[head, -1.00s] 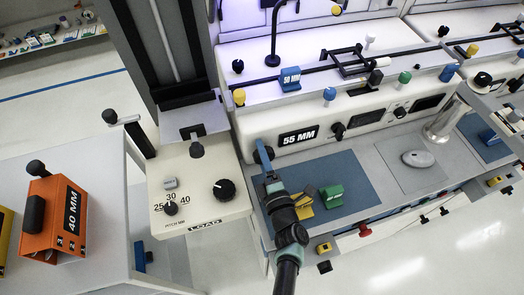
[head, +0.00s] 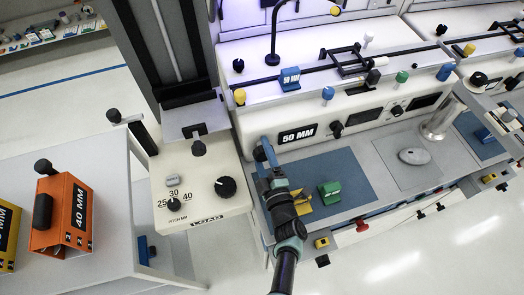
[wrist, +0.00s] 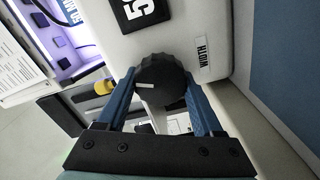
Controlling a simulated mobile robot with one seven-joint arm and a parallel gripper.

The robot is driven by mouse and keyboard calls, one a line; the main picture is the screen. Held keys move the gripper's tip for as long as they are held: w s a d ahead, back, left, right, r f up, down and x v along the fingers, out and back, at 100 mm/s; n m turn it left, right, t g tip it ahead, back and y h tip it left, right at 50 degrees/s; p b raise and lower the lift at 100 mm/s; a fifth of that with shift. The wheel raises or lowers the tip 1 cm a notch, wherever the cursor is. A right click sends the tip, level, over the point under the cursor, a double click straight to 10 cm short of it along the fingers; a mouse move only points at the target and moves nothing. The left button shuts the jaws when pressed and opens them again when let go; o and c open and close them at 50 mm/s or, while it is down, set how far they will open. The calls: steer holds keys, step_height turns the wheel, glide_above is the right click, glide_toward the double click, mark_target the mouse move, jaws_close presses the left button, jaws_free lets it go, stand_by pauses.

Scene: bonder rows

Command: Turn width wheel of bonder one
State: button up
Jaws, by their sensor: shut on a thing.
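The width wheel (wrist: 160,82) is a black knurled knob with a white index mark, on the bonder's pale front beside the word WIDTH (wrist: 203,50). In the wrist view it sits between the two blue fingers of my gripper (wrist: 160,95), which is shut on it. In the head view my gripper (head: 265,155) reaches the left end of the bonder front and hides most of the wheel. The display (head: 298,134) right of it reads 50 MM. It shows only in part in the wrist view (wrist: 135,10).
A LOAD unit (head: 200,190) with a pitch knob (head: 226,187) stands left of my gripper. Yellow (head: 300,202) and green (head: 329,192) blocks lie near my arm on the blue mat (head: 345,165). An orange 40 MM magazine (head: 65,205) stands on the left cart.

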steer(key=o, duration=1.1)
steer(key=p+v, duration=0.1)
steer(key=v, duration=1.2)
